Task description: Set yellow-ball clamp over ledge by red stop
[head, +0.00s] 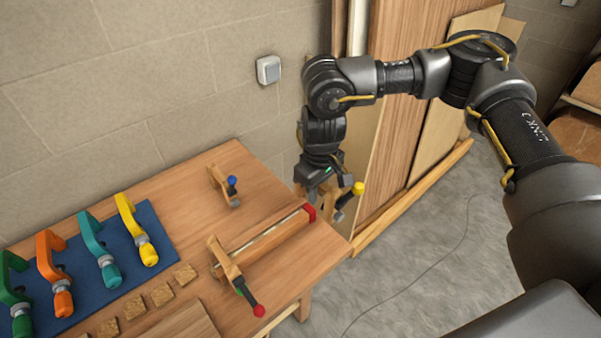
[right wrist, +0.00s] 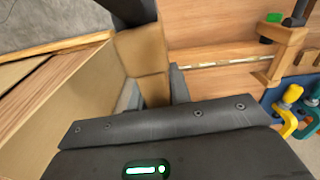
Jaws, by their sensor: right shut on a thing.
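My right gripper (head: 320,184) is shut on the wooden yellow-ball clamp and holds it near the table's right end. The clamp's yellow ball (head: 358,188) and dark handle stick out to the right of the gripper. In the right wrist view the clamp's wooden body (right wrist: 140,50) sits between the fingers. The ledge (head: 270,237) is a long wooden strip with a pale line along it. It also shows in the right wrist view (right wrist: 215,78). The red stop (head: 310,212) is at its far right end, just left of and below the held clamp. My left gripper is out of view.
A red-ball clamp (head: 226,264) sits at the ledge's near left end. A blue-ball clamp (head: 220,184) stands behind the ledge. Several coloured clamps lie on a blue mat (head: 80,260), with small wooden blocks beside it. Boards (head: 400,150) lean on the wall at right.

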